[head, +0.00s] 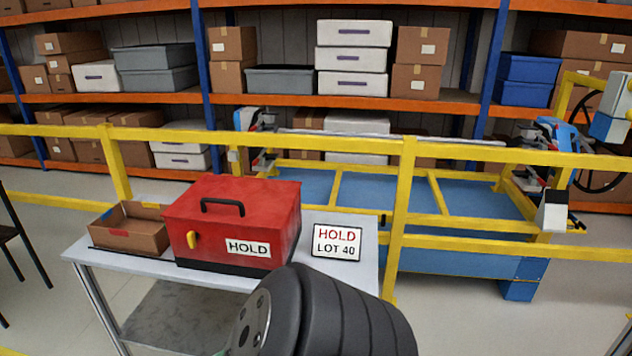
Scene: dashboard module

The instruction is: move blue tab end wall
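I cannot clearly make out a blue tab or an end wall marked by one. An open cardboard box (128,230) stands at the left end of a light table, with a small red mark on its near side; its inside shows only partly. Neither of my grippers is in view. A dark ribbed part of my own arm rises at the bottom centre and covers the table's near right part.
A red case (236,222) with a HOLD label stands on the table (345,223), right of the box. A HOLD LOT 40 sign (337,242) is beside it. A yellow railing (404,200) runs behind, with a blue-topped fixture (375,195) and storage shelves (300,98) beyond.

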